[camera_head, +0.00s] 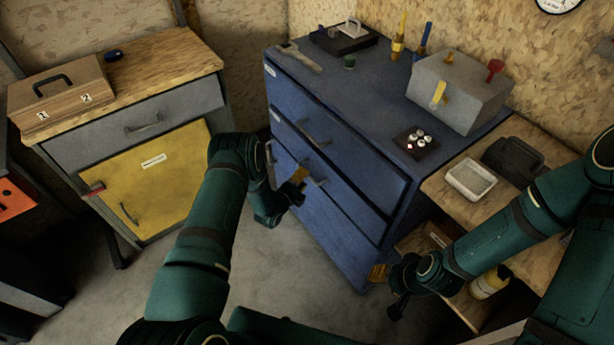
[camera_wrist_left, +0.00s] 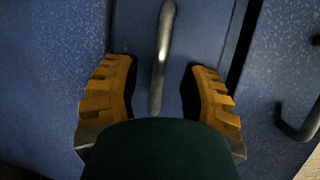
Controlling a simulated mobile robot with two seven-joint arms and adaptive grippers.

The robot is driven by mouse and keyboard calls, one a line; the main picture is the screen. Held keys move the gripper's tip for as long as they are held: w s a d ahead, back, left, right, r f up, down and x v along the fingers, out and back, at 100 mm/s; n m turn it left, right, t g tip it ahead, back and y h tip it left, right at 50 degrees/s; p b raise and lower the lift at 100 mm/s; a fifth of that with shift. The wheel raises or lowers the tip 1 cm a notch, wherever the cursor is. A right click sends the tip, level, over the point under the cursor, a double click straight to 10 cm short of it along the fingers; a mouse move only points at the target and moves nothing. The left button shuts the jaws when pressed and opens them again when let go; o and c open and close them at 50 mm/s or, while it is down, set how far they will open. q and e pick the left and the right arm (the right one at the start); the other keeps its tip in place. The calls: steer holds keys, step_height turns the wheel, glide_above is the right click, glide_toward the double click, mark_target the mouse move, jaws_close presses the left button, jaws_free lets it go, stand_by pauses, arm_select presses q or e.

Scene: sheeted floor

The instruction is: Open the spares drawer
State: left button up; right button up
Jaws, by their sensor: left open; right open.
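The blue cabinet (camera_head: 345,165) has several stacked drawers with grey bar handles. Its small white labels are too small to read, so I cannot tell which drawer is the spares drawer. My left gripper (camera_head: 294,186) is at the cabinet's front, by the drawer handles. In the left wrist view, its two yellow fingers stand open on either side of a bar handle (camera_wrist_left: 162,60), apart from it. A second handle (camera_wrist_left: 299,122) shows at the right. My right gripper (camera_head: 388,285) is open and empty, low beside the cabinet's right front corner.
A grey box (camera_head: 460,92), a small dark button panel (camera_head: 416,143) and tools stand on the cabinet top. A wooden bench (camera_head: 440,190) with a white tray (camera_head: 470,180) is at right. A yellow-doored cabinet (camera_head: 150,180) stands left. Floor (camera_head: 270,270) before the drawers is clear.

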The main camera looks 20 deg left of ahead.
arm_select(q)
steer(key=shift+b+x, duration=0.3)
steer(key=shift+x, duration=1.45)
jaws_close()
